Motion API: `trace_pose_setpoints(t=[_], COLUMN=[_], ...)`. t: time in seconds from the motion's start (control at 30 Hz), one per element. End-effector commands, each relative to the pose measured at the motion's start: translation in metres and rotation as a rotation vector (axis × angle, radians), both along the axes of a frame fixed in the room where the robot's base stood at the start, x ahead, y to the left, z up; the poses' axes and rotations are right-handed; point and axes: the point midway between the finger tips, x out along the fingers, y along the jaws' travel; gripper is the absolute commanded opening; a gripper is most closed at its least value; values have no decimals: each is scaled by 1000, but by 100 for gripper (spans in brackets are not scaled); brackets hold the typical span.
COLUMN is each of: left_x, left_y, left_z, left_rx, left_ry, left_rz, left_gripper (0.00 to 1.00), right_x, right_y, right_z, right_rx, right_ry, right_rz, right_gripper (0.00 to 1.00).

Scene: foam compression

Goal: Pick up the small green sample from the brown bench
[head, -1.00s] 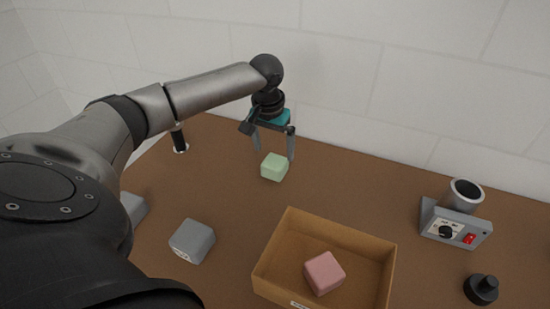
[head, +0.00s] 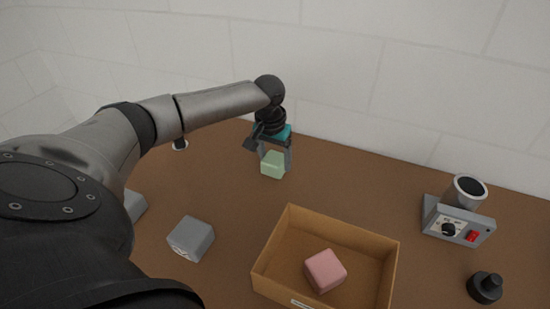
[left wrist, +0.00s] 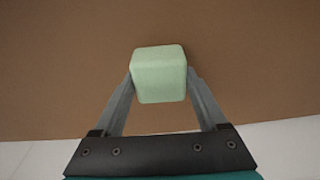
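The small green sample (head: 272,165) is a pale green rounded block on the brown bench (head: 215,185), near its back edge. My left gripper (head: 274,158) points down at it. In the left wrist view the sample (left wrist: 159,74) sits between the two fingertips, with a finger against each side. The gripper is shut on it. The sample appears to be at bench level; I cannot tell whether it is clear of the surface. My right gripper is not in view.
An open cardboard box (head: 345,232) holds a pink block (head: 325,270). A grey block (head: 191,238) lies left of the box, another (head: 135,205) is partly hidden by my arm. A grey device (head: 458,212) and black knob-like piece (head: 485,287) stand at right. A white wall (head: 330,80) is behind.

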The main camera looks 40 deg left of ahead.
Motion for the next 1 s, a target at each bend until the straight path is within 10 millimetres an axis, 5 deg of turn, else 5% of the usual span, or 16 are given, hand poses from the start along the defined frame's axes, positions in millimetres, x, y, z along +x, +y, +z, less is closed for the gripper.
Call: trace_pose_setpoints(t=[0.43, 0.77, 1.0], left_x=[0, 0, 1], left_y=[0, 0, 1], left_z=[0, 7, 57], left_rx=[0, 1, 1], left_ry=[0, -2, -6], left_rz=[0, 0, 0], left_gripper=[22, 22, 22], right_x=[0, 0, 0], right_y=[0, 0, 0], right_z=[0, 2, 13], right_rx=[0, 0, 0], right_ry=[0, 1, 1], right_rz=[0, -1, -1], right_gripper=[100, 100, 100])
